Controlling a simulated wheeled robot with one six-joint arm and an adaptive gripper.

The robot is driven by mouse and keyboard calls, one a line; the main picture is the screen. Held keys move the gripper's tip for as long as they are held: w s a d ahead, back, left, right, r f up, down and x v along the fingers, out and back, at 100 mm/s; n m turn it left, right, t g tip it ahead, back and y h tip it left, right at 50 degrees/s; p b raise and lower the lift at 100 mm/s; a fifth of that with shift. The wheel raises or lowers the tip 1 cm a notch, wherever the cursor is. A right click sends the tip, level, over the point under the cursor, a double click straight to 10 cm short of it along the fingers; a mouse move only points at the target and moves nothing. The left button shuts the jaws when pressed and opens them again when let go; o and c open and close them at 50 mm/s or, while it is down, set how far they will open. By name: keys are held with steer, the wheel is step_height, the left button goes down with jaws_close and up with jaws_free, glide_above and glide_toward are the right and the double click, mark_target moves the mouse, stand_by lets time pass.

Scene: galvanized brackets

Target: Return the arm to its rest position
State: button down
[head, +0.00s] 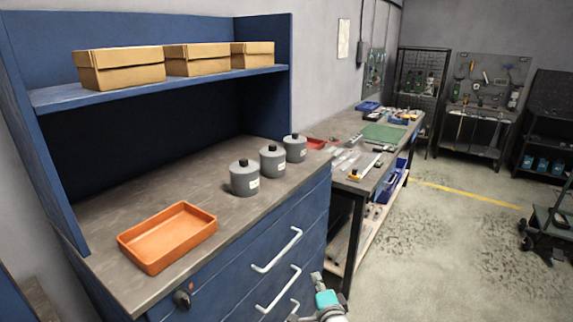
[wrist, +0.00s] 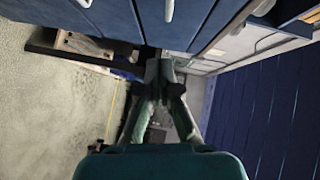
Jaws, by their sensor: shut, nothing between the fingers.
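My gripper (wrist: 160,75) shows in the wrist view with its dark fingers together and nothing between them. It is apart from the blue drawer cabinet (wrist: 100,20), whose drawer fronts and pale handles show at the top of that view. In the head view part of my arm, with a teal band, shows at the bottom edge, low in front of the cabinet drawers (head: 300,240).
An orange tray (head: 168,237) and several grey jars with black caps (head: 244,180) stand on the cabinet top (head: 110,205). Cardboard boxes (head: 120,70) sit on the shelf above. A cluttered workbench (head: 350,190) stands behind. The floor (head: 440,250) at right is largely clear.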

steer(key=s+d+f+n, duration=0.2)
steer(key=s+f, duration=0.2)
steer(key=s, duration=0.6)
steer(key=s+d+f+n+h, duration=0.1)
steer(key=s+d+f+n, duration=0.15)
steer(key=s, duration=0.65)
steer(key=s+d+f+n, duration=0.15)
steer(key=s+f, duration=0.25)
steer(key=s, duration=0.6)
steer(key=s+d+r+n, duration=0.1)
steer(key=s+r+n, duration=0.3)
steer(key=s, duration=0.9)
steer(key=s+d+r+n+g+h, duration=0.1)
steer(key=s+r+n, duration=0.3)
steer(key=s, duration=1)
step_height(320, 180, up, 3)
steer(key=shift+s+f, duration=0.15)
steer(key=shift+s, duration=0.05)
